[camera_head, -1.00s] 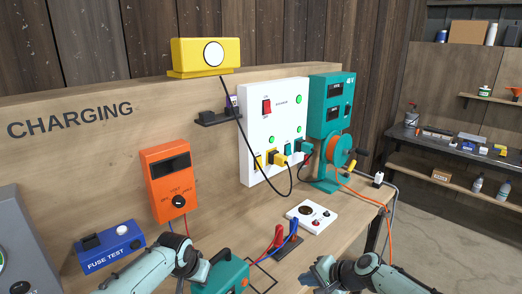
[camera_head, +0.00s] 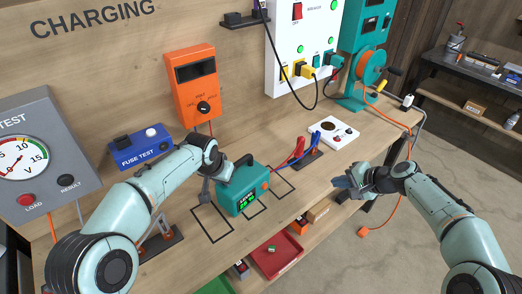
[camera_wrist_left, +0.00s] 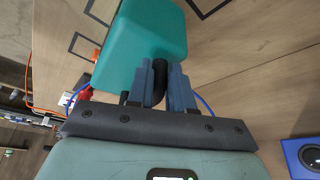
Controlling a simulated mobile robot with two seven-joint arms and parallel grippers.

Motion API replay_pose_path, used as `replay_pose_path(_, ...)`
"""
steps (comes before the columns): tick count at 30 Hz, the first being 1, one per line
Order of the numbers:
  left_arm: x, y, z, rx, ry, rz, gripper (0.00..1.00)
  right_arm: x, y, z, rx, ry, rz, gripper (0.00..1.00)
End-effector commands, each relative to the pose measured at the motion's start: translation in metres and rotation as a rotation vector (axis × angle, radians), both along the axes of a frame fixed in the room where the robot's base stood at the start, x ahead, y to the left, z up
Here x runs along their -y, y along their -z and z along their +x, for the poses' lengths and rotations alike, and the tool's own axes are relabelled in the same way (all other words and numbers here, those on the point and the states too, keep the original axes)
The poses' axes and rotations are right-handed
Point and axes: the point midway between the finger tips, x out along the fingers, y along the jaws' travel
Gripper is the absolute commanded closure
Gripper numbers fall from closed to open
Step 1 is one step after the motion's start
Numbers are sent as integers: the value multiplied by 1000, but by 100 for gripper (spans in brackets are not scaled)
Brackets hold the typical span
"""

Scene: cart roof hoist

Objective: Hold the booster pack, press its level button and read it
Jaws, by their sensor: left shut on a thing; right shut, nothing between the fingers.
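The booster pack (camera_head: 234,204) is a teal box with a black handle on top, at the middle of the bench. Its front has a small display lit green (camera_head: 247,203); I cannot read it clearly. A small orange spot shows on its right side. My left gripper (camera_head: 222,176) is shut on the black handle (camera_wrist_left: 158,82); the blue fingers clasp it in the left wrist view. I cannot tell whether the pack rests on the bench or is just above it. My right gripper (camera_head: 348,182) is shut and empty, right of the pack and apart from it.
Red and blue clamps (camera_head: 300,150) stand behind the pack. The fuse tester (camera_head: 140,146), orange meter (camera_head: 195,85) and grey load tester (camera_head: 40,150) are to the left. Black outlines mark the bench around the pack. A red tray (camera_head: 275,255) sits below the front edge.

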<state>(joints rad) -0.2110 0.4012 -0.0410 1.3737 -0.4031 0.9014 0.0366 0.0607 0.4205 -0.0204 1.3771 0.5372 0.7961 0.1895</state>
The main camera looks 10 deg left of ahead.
Motion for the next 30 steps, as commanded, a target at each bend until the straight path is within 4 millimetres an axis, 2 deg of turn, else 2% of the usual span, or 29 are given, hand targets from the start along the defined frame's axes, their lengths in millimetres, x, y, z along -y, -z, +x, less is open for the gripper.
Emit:
replay_pose_path(1, 3, 8, -3, -20, 6, 0, 100, 0, 1, 0, 0, 0, 0, 100)
replay_pose_path(26, 3, 8, -3, -20, 6, 0, 100, 0, 1, 0, 0, 0, 0, 100)
replay_pose_path(27, 3, 8, -3, -20, 6, 0, 76, 0, 1, 0, 0, 0, 0, 100)
replay_pose_path(30, 3, 8, -3, -17, 5, 1, 49, 0, 1, 0, 0, 0, 0, 100)
